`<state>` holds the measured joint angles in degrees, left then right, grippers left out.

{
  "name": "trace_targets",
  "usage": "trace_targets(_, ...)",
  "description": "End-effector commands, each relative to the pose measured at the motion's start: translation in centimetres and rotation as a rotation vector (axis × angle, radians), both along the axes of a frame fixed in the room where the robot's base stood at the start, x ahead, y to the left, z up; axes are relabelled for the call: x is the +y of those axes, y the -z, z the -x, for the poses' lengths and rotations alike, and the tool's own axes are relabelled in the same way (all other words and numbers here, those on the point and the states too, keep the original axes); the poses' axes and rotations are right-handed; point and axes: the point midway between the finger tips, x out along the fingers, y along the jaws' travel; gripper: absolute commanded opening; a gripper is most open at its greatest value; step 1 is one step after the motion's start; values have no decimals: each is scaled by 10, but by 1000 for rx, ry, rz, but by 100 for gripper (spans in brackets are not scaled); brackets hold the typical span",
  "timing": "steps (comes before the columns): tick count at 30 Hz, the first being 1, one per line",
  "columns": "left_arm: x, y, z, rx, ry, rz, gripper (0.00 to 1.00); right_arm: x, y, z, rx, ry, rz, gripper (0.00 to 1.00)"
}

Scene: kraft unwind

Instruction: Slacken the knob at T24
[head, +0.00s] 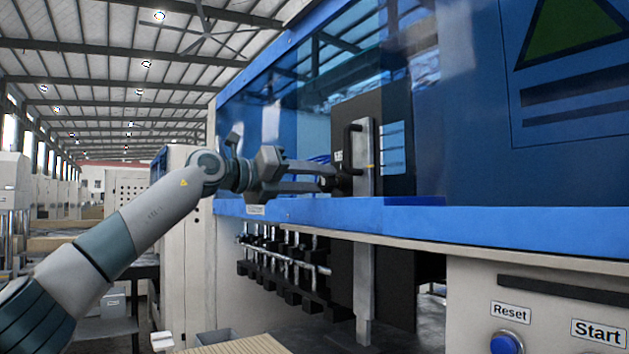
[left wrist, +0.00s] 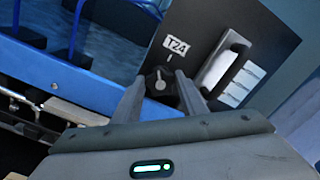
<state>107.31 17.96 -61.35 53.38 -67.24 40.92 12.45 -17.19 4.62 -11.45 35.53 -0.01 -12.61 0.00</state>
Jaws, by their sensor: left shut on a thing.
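The T24 knob (left wrist: 160,82) is a dark knob with a light pointer, on a dark panel (left wrist: 200,30) under a white T24 label (left wrist: 176,46). My left gripper (left wrist: 163,90) is shut on the knob, one finger on each side of it in the left wrist view. In the head view, my left gripper (head: 335,178) reaches in from the left to the panel, and its fingers largely hide the knob (head: 345,183). My right gripper is not in view.
Blue see-through covers (head: 470,100) enclose the machine, with a blue ledge (head: 400,215) below. A blue Reset button (head: 506,343) is at lower right.

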Motion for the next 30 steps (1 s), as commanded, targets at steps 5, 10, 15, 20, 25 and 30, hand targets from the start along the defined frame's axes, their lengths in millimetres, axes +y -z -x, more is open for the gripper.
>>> trace_targets(5, 1, -3, 0, -5, -2, 4, 57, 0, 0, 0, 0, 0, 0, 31)
trace_targets(10, 0, -2, 0, -4, -2, 2, 57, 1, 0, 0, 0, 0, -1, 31)
trace_targets(15, 2, -1, 1, -3, -1, 1, 57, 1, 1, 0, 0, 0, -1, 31)
trace_targets(20, 10, 1, 6, -4, -2, 2, 57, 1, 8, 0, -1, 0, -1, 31)
trace_targets(25, 28, 3, 18, -5, -2, 0, 57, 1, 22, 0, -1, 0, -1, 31)
trace_targets(30, 54, 4, 35, -5, -4, 1, 57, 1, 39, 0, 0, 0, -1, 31)
